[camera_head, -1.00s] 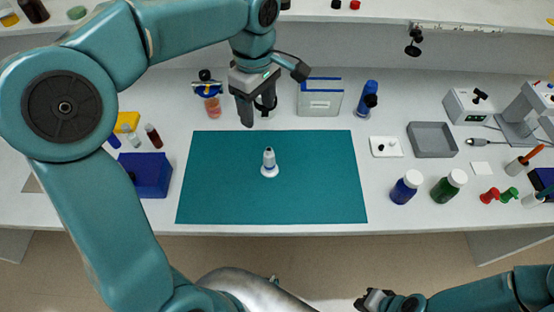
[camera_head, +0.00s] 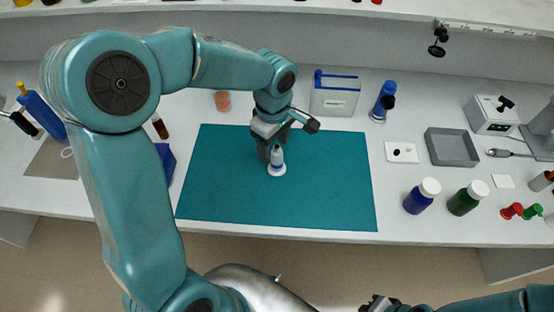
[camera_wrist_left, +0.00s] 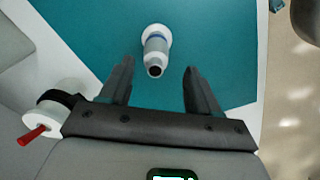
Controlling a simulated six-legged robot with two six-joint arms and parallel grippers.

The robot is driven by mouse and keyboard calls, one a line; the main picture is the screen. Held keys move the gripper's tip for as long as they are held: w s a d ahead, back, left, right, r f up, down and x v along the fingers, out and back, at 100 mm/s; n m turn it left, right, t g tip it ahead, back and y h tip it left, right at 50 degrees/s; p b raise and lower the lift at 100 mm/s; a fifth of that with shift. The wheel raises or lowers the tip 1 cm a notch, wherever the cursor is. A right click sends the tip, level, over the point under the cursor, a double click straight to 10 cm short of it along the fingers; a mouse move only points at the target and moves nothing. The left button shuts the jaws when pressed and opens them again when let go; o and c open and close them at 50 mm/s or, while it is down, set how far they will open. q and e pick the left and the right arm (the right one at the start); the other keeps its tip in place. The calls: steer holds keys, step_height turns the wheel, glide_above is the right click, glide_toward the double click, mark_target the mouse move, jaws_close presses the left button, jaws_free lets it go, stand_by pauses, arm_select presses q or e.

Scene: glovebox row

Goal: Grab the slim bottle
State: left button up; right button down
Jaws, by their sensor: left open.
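The slim bottle (camera_head: 277,162) is small and white-grey with a flared round base, standing upright on the teal mat (camera_head: 225,185). It also shows in the left wrist view (camera_wrist_left: 155,50), its dark-tipped top toward me, ahead of and between the lines of the two fingers. My right gripper (camera_head: 376,303) is at the bottom edge, small and partly cut off.
The mat around the bottle is bare. A blue-and-white bin (camera_head: 335,98) and a blue bottle (camera_head: 383,103) stand behind it. To the right are a grey tray (camera_head: 452,147), a blue jar (camera_head: 421,197) and a green jar (camera_head: 467,199). A blue box (camera_head: 166,163) is left.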

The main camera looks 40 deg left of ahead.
mark_target(277, 151)
arm_select(q)
steer(key=f, duration=0.4)
steer(key=shift+w+d, duration=0.25)
steer(key=shift+w+f, duration=0.1)
steer(key=shift+f, duration=0.2)
steer(key=shift+s+r, duration=0.1)
steer(key=shift+s, duration=0.1)
steer(key=shift+d, duration=0.1)
steer(key=c, duration=0.3)
steer(key=shift+w, duration=0.1)
jaws_close()
